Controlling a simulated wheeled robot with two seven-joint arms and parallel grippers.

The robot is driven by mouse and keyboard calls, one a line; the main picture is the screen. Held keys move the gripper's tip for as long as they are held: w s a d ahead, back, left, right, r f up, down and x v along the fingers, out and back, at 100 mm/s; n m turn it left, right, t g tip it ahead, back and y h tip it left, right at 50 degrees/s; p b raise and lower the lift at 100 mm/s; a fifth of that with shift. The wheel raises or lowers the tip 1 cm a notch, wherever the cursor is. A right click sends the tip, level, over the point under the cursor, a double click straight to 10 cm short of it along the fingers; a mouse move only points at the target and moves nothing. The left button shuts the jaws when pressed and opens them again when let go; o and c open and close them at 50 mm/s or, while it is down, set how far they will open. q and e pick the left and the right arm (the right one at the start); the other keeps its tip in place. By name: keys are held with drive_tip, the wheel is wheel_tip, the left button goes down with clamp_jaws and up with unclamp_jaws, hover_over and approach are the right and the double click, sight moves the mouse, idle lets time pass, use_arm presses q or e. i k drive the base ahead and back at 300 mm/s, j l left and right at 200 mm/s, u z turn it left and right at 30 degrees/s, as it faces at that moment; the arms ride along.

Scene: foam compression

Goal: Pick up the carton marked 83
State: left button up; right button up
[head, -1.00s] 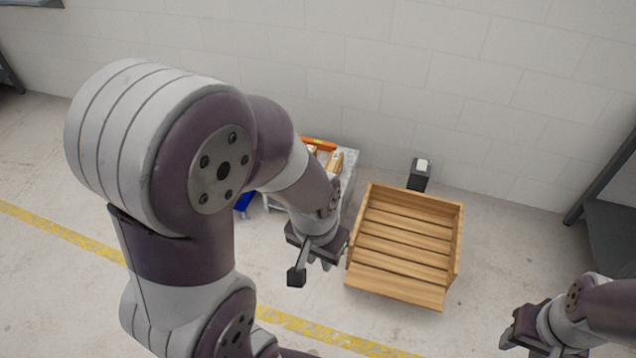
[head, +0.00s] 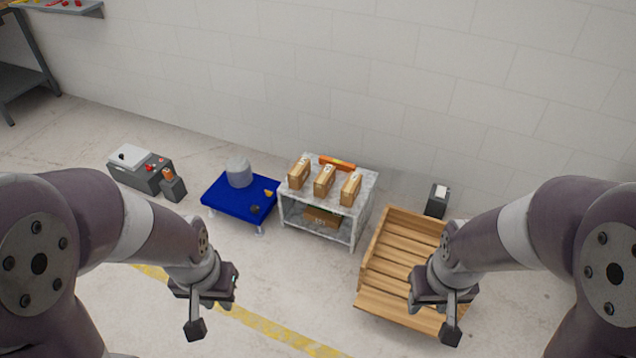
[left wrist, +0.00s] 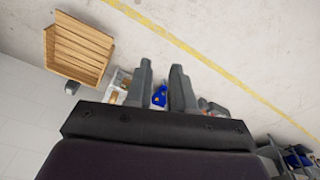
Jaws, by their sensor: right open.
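Three brown cartons stand in a row on top of a marble-patterned table (head: 362,192) in the head view: a left carton (head: 299,174), a middle carton (head: 324,181) and a right carton (head: 350,190). Another brown carton (head: 321,217) is on the shelf below. Their marks are too small to read, so I cannot tell which is 83. My left gripper (head: 208,303) is in front of and left of the table, empty. Its fingers stand apart in the left wrist view (left wrist: 162,88). My right gripper (head: 447,303) is open, over the wooden crate, away from the cartons.
The slatted wooden crate (head: 385,262) is on the floor right of the table. A blue platform (head: 228,203) with a grey cylinder (head: 239,172) stands left of it. An orange item (head: 338,163) lies at the table's back. Grey boxes (head: 135,165) are farther left. Floor before the table is clear.

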sight(323, 183)
drive_tip(key=i+u, duration=0.15)
drive_tip(key=i, duration=0.2)
drive_tip(key=i+j+z, duration=0.1)
drive_tip(key=i, duration=0.3)
drive_tip(key=i+j+z, duration=0.1)
drive_tip(key=i, duration=0.3)
drive_tip(key=i+j+z, duration=0.1)
drive_tip(key=i, duration=0.3)
drive_tip(key=i+j+z, duration=0.1)
drive_tip(key=i+j, duration=0.2)
drive_tip(key=i+j+z, duration=0.2)
drive_tip(key=z, duration=0.15)
drive_tip(key=i+j+z, duration=0.7)
